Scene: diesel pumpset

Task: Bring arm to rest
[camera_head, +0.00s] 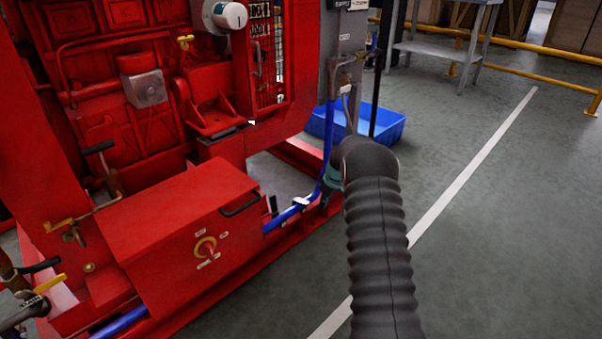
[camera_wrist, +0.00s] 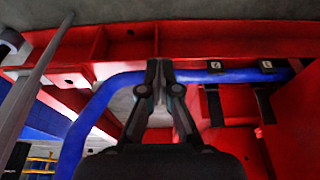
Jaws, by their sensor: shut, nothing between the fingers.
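My arm, in a black ribbed sleeve, reaches up from the bottom of the head view towards the red pumpset (camera_head: 170,235). My gripper shows in the wrist view (camera_wrist: 159,66), its two fingertips together and nothing held. Behind the fingers run a blue pipe (camera_wrist: 225,76) and a red frame beam (camera_wrist: 125,42). I cannot tell whether the fingers touch the pipe. In the head view the gripper is mostly hidden behind the arm's end, close to the grey post and the blue pipe (camera_head: 283,217).
A blue tray (camera_head: 390,125) lies on the floor behind the grey post (camera_head: 340,70). A grey table (camera_head: 440,52) and yellow rails (camera_head: 545,50) stand further back. The floor to the right, with a white line (camera_head: 470,172), is clear.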

